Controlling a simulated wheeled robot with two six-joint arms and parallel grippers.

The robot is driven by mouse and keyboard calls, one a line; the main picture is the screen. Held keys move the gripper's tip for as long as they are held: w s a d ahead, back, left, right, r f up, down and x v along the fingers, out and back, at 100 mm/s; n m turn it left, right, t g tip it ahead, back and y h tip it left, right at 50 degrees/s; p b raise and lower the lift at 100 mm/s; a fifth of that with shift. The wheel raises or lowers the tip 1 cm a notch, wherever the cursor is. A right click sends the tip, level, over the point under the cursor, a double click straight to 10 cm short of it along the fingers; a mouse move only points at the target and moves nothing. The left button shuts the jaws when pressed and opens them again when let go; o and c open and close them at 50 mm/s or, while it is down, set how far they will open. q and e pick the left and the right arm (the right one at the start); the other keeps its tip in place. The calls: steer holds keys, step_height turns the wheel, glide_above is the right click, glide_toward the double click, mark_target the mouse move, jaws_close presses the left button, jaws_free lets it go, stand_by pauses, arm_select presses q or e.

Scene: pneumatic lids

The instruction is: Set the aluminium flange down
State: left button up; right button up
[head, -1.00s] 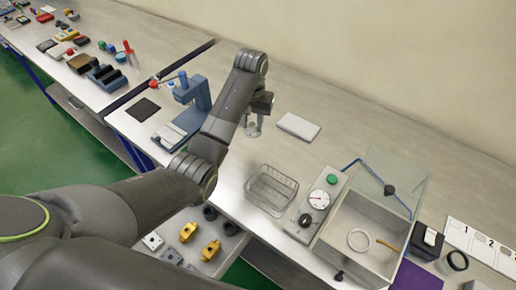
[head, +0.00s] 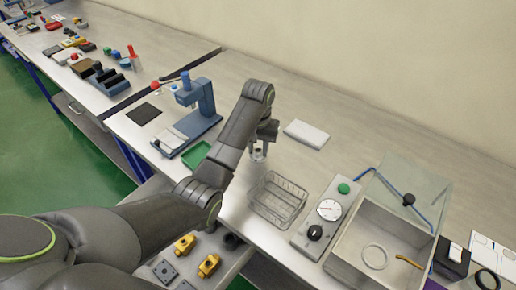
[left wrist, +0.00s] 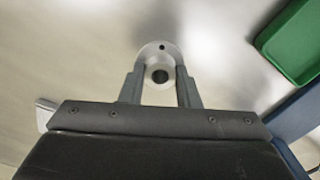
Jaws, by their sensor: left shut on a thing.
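My left gripper (head: 260,147) is shut on the aluminium flange (head: 258,155), a small silvery round part. In the left wrist view the flange (left wrist: 151,50) sits between the two fingers of the gripper (left wrist: 160,77), with its disc and dark central bore facing the camera. It is over bare table, behind the wire basket and left of the white block. I cannot tell whether it touches the table. My right gripper is not in view.
A wire basket (head: 277,200) stands in front of the flange, a white block (head: 306,134) to its right. A green tray (head: 196,155) and blue press (head: 205,100) are left. A gauge panel (head: 321,220) and open-lidded metal box (head: 349,249) stand right.

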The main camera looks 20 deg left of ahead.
mark_target(258, 151)
arm_select(q)
steer(key=o, duration=1)
steer(key=shift+f, duration=0.1)
steer(key=shift+r, duration=0.35)
step_height(258, 151, up, 12)
steer(key=p, duration=1)
steer(key=shift+f, duration=0.15)
steer(key=shift+s+f, duration=0.1)
